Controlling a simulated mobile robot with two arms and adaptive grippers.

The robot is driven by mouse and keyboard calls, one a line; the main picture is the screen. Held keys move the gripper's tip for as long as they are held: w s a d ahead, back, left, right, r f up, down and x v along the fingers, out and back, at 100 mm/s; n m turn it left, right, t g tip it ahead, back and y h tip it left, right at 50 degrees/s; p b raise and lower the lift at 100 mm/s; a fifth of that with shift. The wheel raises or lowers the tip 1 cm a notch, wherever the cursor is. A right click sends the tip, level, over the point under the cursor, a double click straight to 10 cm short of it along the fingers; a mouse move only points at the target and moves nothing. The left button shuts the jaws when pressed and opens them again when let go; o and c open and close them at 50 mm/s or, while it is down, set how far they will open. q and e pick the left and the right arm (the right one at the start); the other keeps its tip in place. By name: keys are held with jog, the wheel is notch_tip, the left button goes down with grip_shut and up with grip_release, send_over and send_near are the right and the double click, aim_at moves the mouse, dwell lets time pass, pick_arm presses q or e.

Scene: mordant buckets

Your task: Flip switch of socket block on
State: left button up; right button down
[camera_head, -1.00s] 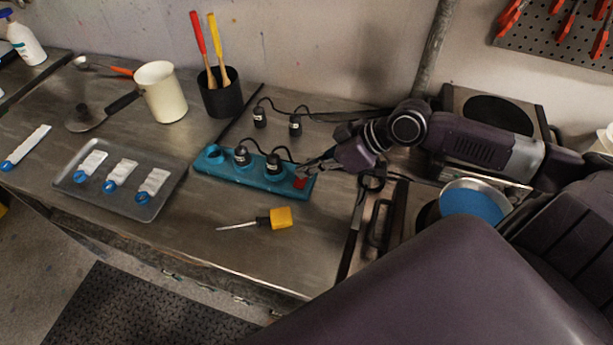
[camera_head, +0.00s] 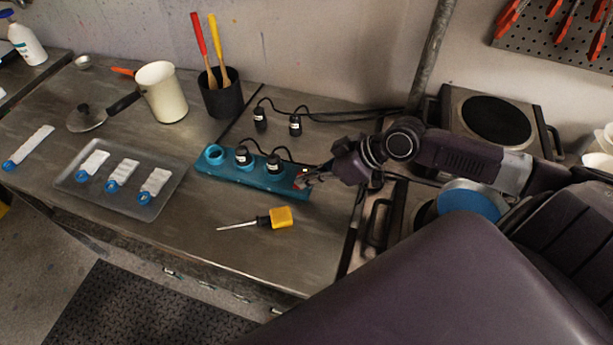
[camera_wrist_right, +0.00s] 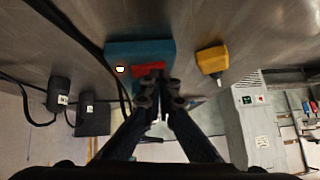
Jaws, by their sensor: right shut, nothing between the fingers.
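The teal socket block (camera_head: 222,172) lies on the metal bench with two black plugs (camera_head: 242,157) in its sockets and one open socket at its left end. Its red switch (camera_wrist_right: 148,69) is at the right end; in the head view my gripper mostly covers it. Beside the switch is a small bright spot (camera_wrist_right: 120,69), perhaps a lamp. My right gripper (camera_wrist_right: 160,90) is shut and empty, its tips at the switch's edge; whether they touch it I cannot tell. The switch's tilt is unclear. My left gripper is not in view.
A yellow-handled screwdriver (camera_head: 280,217) lies in front of the block. Two loose black plugs (camera_head: 295,125) and cables lie behind it. A hot plate (camera_head: 545,150) stands right. A tray (camera_head: 70,180), a cream pot (camera_head: 165,95) and a black cup (camera_head: 222,98) are left.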

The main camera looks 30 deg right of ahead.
jog(key=shift+d, duration=0.1)
jog(key=shift+w+d+r, duration=0.15)
jog(key=shift+w+d, duration=0.35)
jog(key=shift+r, duration=0.1)
jog(key=shift+f+v, duration=0.2)
jog(key=shift+v, duration=2.05)
jog(key=v, duration=0.7)
jog(key=shift+s+r, duration=0.15)
jog(key=shift+r, duration=0.2)
